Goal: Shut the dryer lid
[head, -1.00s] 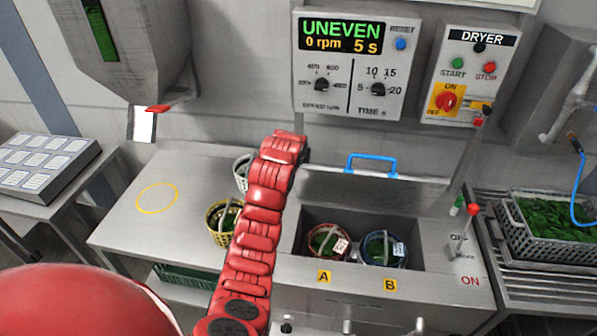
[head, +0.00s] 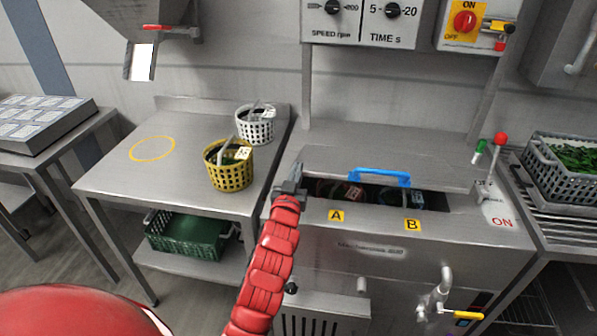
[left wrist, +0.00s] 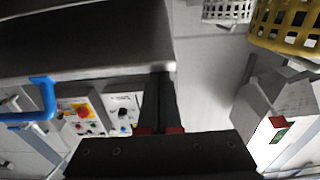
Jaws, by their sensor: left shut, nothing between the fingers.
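The dryer lid (head: 322,163) is a grey metal plate with a blue handle (head: 380,178), tilted part-way down over the dryer opening. A dark gap remains between the lid's front edge and the front rim. Two baskets (head: 338,190) show partly in the gap, behind labels A and B. My left gripper (head: 290,184) is shut and empty at the lid's left edge. In the left wrist view its fingers (left wrist: 159,76) reach the lid's edge (left wrist: 100,73); whether they press on it I cannot tell. The blue handle shows at the left there. My right gripper is out of view.
A yellow basket (head: 229,172) and a white basket (head: 255,126) stand on the table left of the dryer. A red-tipped lever (head: 499,140) stands at the dryer's right. A crate of greens (head: 565,168) is at far right.

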